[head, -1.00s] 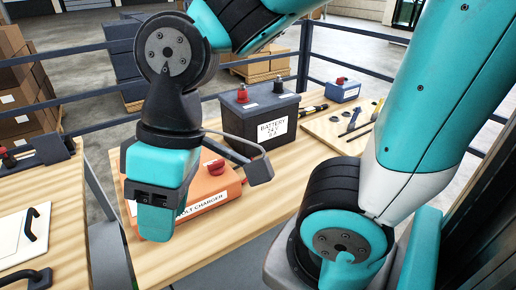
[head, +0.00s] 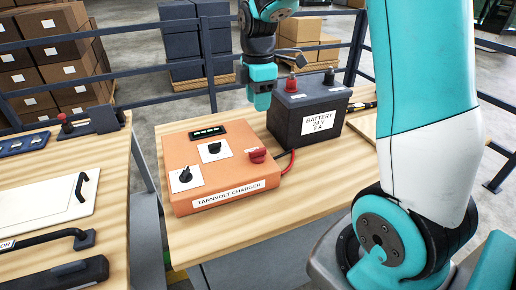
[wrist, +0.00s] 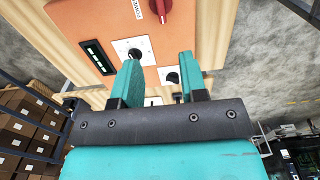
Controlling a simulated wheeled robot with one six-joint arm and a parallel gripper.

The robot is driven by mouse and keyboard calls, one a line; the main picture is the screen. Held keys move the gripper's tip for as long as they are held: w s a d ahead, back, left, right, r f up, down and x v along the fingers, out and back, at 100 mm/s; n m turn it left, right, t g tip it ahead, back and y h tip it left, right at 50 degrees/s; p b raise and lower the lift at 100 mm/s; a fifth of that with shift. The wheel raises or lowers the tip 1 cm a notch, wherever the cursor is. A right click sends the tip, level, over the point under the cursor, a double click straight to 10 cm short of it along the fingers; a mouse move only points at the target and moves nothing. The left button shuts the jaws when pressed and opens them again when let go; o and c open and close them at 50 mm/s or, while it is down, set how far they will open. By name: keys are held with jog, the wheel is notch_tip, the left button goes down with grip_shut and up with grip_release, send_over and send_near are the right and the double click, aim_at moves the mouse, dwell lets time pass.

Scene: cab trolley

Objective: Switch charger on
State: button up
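The orange charger (head: 185,153), labelled "TARNVOLT CHARGER", sits on the wooden bench. Its top has a dark display (head: 207,132) with several lit bars and two black knobs on white plates, one front left (head: 185,175) and one near the middle (head: 214,148). A red knob (head: 257,154) is at its right side. In the wrist view the red knob (wrist: 162,9) is at the top edge, beside a partly cut-off label. My gripper (head: 264,98) is above the charger's far right side, apart from it. In the wrist view its two teal fingers (wrist: 160,65) are apart, with nothing held.
A dark battery (head: 295,122) stands right of the charger, close behind my gripper, with a red cable (head: 290,163) between them. A second table (head: 112,190) with a white panel is at the left. Dark rails (head: 130,112) run behind. The bench front is bare.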

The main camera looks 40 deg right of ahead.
aim_at(258, 150)
notch_tip(258, 150, down, 16)
jog(key=shift+a+r+p, duration=0.1)
jog(key=shift+r+p, duration=0.15)
jog(key=shift+p, duration=0.45)
jog(key=shift+c, duration=0.4)
grip_shut()
